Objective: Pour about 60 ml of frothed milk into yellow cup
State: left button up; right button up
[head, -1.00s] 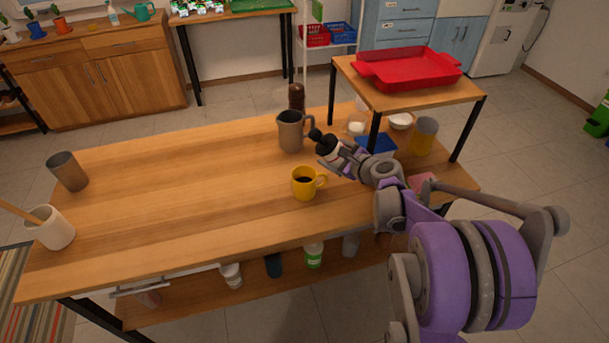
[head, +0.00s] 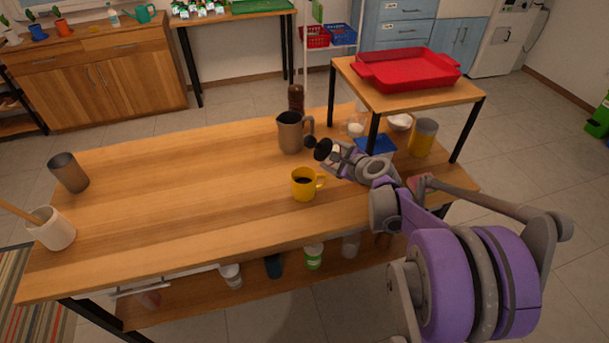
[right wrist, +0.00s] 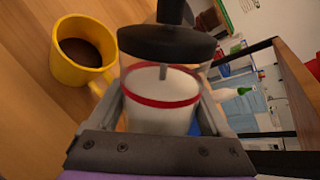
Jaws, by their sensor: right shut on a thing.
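The yellow cup (head: 303,186) stands upright on the wooden table with dark liquid inside. Its mouth and dark liquid also show in the right wrist view (right wrist: 78,68). My right gripper (head: 335,155) is shut on a clear container of white milk (right wrist: 160,110) with a red ring around it and a black lid or plunger with a knob (right wrist: 168,42). The container is held tilted, its black end pointing left, behind and to the right of the cup. It appears apart from the cup. I see no milk stream. My left gripper is not in view.
A grey-brown pitcher (head: 291,134) stands close behind the black knob, with a dark brown grinder (head: 296,98) behind it. A raised shelf with a red tray (head: 408,70) stands at right. The table's left and middle are mostly clear.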

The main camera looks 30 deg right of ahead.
jog(key=shift+w+f, duration=0.2)
jog(key=shift+w, duration=0.3)
jog(key=shift+s+r, duration=0.1)
jog(key=shift+s, duration=0.3)
jog(key=shift+w, duration=0.3)
jog(key=shift+s, duration=0.25)
jog(key=shift+w, duration=0.2)
jog(key=shift+s+n, duration=0.2)
jog(key=shift+n, duration=0.1)
jog(key=shift+g, duration=0.3)
jog(key=shift+w, duration=0.2)
jog(key=shift+s+h, duration=0.15)
jog(key=shift+h, duration=0.15)
